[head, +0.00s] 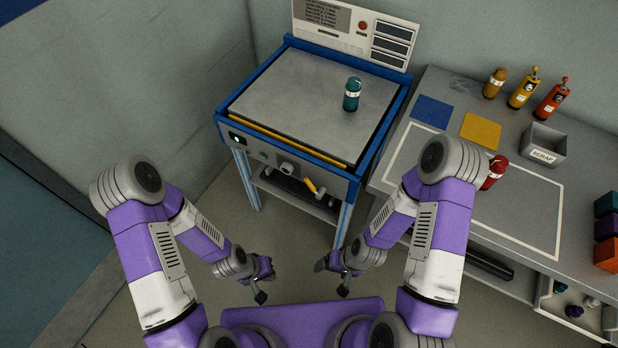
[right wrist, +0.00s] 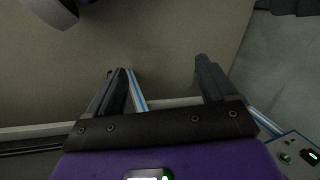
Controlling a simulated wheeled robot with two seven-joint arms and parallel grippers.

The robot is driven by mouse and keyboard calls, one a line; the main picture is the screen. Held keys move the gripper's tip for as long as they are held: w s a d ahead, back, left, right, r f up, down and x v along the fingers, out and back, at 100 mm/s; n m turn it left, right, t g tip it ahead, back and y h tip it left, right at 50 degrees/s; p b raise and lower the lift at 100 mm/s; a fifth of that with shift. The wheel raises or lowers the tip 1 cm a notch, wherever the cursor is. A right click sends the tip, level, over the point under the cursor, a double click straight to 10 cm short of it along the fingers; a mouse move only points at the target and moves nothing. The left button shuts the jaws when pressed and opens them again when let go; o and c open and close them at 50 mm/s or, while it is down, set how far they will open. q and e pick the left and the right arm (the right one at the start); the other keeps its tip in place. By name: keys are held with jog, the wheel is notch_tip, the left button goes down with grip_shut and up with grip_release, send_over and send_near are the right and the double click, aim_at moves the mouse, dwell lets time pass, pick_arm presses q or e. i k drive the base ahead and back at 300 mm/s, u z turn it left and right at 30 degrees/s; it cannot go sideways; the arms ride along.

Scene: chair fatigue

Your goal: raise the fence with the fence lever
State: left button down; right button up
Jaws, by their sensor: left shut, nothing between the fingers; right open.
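The blue-framed machine (head: 300,95) stands ahead with a grey flat top. A yellow bar (head: 285,138), which looks like the fence, lies low along the front edge of the top. A yellow-handled lever (head: 313,187), likely the fence lever, sticks out of the front panel on the right and points down. My left gripper (head: 261,290) is shut and empty, in front of and below the machine. My right gripper (head: 334,278) is open and empty, below and apart from the lever; its spread fingers show in the right wrist view (right wrist: 160,82).
A teal bottle (head: 352,95) stands on the machine top. The grey bench (head: 480,130) to the right holds several bottles, coloured mats and a scrap bin (head: 542,145). A red bottle (head: 494,173) stands beside my right arm. The floor before the machine is clear.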

aim_at(312, 187)
jog(key=u, duration=0.6)
jog(key=k, duration=0.65)
jog(key=u, duration=0.7)
jog(key=i, duration=1)
jog(key=z, duration=0.75)
